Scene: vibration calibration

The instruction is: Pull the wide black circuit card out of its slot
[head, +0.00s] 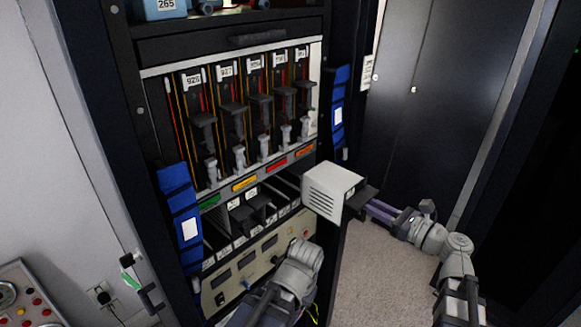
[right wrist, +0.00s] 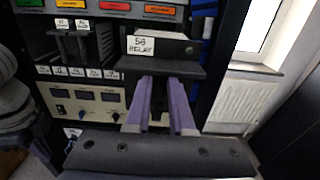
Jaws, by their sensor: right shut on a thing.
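The wide card (head: 332,190), with a pale louvered side and a black front, juts from the right end of the rack's lower card row. Its front, labelled RELAY, shows in the right wrist view (right wrist: 160,47). My right gripper (head: 370,207) is shut on the card's black front handle. Its purple fingers (right wrist: 163,82) reach onto the handle in the right wrist view. I cannot tell whether the card's rear end is still inside the slot. My left arm shows low in the head view, but its gripper is not visible.
Two narrower black cards (head: 250,210) sit in the lower row to the left. Above is a row of several tall numbered cards (head: 233,115). A beige meter panel (head: 250,270) lies below. Blue holders (head: 181,215) flank the rack. Floor (head: 385,275) to the right is clear.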

